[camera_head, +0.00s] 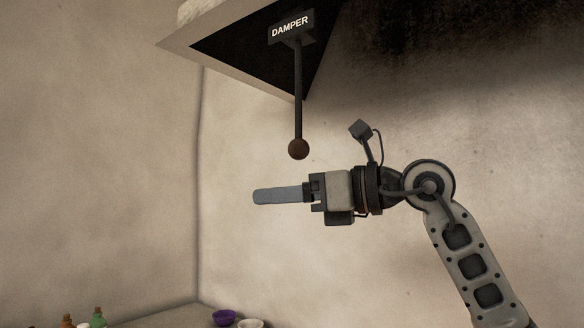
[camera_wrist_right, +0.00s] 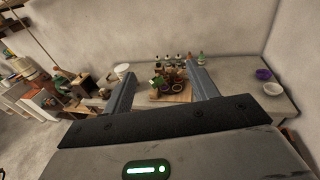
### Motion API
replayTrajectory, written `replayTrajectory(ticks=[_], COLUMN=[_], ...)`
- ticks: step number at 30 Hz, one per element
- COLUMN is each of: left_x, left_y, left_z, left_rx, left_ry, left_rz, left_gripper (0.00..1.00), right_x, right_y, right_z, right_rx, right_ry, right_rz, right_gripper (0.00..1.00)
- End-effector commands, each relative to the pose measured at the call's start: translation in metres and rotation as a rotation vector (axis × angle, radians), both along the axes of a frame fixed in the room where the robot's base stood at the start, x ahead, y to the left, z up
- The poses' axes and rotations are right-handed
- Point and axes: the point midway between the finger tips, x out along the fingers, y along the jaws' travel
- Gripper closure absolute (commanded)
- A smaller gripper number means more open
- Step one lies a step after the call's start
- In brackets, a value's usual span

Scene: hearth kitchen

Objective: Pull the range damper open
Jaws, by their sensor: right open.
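The damper's dark rod (camera_head: 298,95) hangs from under the hood, below a black label plate (camera_head: 290,27) reading DAMPER. A round brown knob (camera_head: 298,149) is at the rod's lower end. My right gripper (camera_head: 258,196) points left, and in the head view it appears below the knob and apart from it. In the right wrist view its two fingers (camera_wrist_right: 162,84) are spread with nothing held between them. The knob and rod do not show in the right wrist view. My left gripper is in neither view.
The sloped hood (camera_head: 215,32) overhangs above. A counter (camera_wrist_right: 236,83) lies far below with bottles, a wooden board (camera_wrist_right: 172,97), a purple bowl (camera_head: 223,318) and a white bowl (camera_head: 250,323). The air left of my right gripper is clear.

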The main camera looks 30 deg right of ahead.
Motion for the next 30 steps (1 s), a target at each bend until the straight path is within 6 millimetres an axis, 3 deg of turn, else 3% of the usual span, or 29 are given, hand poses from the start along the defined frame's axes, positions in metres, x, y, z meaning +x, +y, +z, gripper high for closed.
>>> replayTrajectory(ticks=[1,3,6,9,14,30], left_x=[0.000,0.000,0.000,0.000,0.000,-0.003], left_y=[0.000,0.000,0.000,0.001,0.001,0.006], left_z=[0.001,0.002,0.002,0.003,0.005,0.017], left_rx=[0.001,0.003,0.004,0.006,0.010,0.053], left_ry=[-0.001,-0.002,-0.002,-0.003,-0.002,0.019], left_rz=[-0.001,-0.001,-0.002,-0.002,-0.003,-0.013], left_gripper=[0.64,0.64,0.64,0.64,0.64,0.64], right_x=[-0.011,-0.025,-0.042,-0.050,-0.037,0.072], right_y=[-0.027,-0.058,-0.089,-0.104,-0.105,-0.081], right_z=[0.029,0.053,0.076,0.086,0.088,0.089], right_rx=[-0.052,-0.096,-0.123,-0.130,-0.132,-0.132], right_ry=[-0.052,-0.090,-0.120,-0.130,-0.130,-0.129], right_rz=[-0.110,-0.238,-0.366,-0.427,-0.441,-0.436], right_gripper=[0.41,0.41,0.41,0.41,0.41,0.41])
